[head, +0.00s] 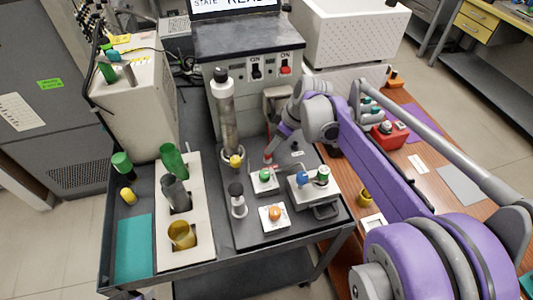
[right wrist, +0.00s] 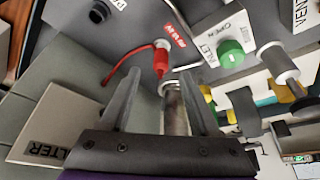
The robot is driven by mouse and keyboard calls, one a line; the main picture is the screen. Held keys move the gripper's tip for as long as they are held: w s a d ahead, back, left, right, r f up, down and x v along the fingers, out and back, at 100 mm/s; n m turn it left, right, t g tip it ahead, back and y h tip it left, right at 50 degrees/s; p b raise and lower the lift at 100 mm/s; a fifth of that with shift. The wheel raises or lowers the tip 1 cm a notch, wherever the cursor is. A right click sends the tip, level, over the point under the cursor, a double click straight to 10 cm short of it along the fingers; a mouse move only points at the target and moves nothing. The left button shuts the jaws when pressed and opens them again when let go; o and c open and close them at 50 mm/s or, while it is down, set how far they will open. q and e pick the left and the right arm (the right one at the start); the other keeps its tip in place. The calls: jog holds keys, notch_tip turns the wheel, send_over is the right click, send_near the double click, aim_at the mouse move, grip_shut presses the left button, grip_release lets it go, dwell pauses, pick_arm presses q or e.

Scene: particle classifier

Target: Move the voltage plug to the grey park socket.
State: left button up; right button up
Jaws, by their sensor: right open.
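The voltage plug (right wrist: 161,60) is red and stands on the dark panel, with a red cable curving away to the left in the right wrist view. It is small and red in the head view (head: 268,158). My right gripper (right wrist: 164,78) is open, with its two fingertips just short of the plug, one to each side. In the head view the right gripper (head: 274,148) reaches down to the panel beside the metal column. A dark round socket (right wrist: 98,12) with a partly cut-off label is probably the grey park socket. My left gripper is out of view.
A green knob (head: 264,174) on a white plate sits close to the plug. A blue-and-green valve block (head: 315,186) and an orange knob (head: 274,213) are nearby. The metal column (head: 228,120) stands at left. Bare dark panel lies between plug and socket.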

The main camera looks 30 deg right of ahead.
jog(key=x, duration=0.5)
jog(key=shift+w+a+f, duration=0.2)
jog(key=shift+f, duration=0.05)
jog(key=shift+c, duration=0.3)
grip_shut()
